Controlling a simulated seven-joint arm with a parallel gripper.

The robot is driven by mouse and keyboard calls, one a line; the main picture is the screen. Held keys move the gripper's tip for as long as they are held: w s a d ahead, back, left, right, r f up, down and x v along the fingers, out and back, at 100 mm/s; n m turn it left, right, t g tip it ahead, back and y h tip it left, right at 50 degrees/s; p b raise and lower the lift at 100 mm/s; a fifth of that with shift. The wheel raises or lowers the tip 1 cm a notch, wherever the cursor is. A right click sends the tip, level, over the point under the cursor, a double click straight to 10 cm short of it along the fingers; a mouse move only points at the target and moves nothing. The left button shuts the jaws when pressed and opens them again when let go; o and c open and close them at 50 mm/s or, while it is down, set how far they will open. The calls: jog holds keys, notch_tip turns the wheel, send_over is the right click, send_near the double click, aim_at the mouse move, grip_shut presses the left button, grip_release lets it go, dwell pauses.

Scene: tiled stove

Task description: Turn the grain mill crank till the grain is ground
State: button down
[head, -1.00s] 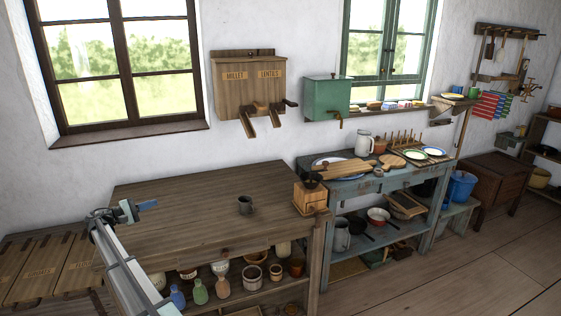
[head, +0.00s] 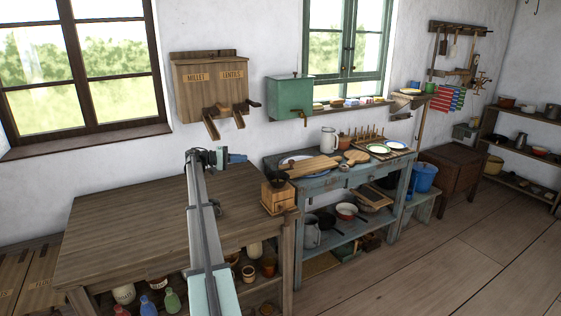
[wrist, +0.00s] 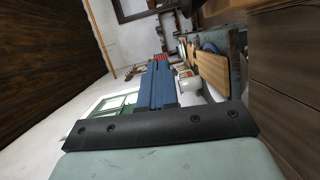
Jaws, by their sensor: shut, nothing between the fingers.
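The grain mill (head: 277,198) is a small wooden box with a dark bowl-shaped top. It stands at the right end of the brown wooden table (head: 130,215) in the head view. I cannot surely tell the mill in the wrist view.
A blue-grey bench (head: 330,178) with boards and plates stands just right of the table. A wall bin labelled millet and lentils (head: 212,90) and a green box (head: 290,97) hang behind. Jars fill the shelf below the table. The table's left part is clear.

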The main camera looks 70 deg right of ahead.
aim_at(289, 162)
jog(key=shift+m+y, duration=0.5)
jog(key=x, duration=0.5)
jog(key=a+r+x, duration=0.1)
jog(key=x, duration=0.4)
jog(key=s+x, duration=0.1)
jog(key=x, duration=0.5)
jog(key=shift+a+r, duration=0.15)
jog(key=shift+r, duration=0.2)
jog(key=shift+s+a+f, duration=0.15)
jog(key=shift+s+a, duration=0.05)
jog(key=shift+s, duration=0.45)
jog(key=shift+s, duration=0.5)
jog(key=shift+s+a, duration=0.1)
jog(key=shift+s, duration=0.05)
jog(key=shift+s+a, duration=0.7)
jog(key=shift+s, duration=0.25)
jog(key=shift+w+d, duration=0.1)
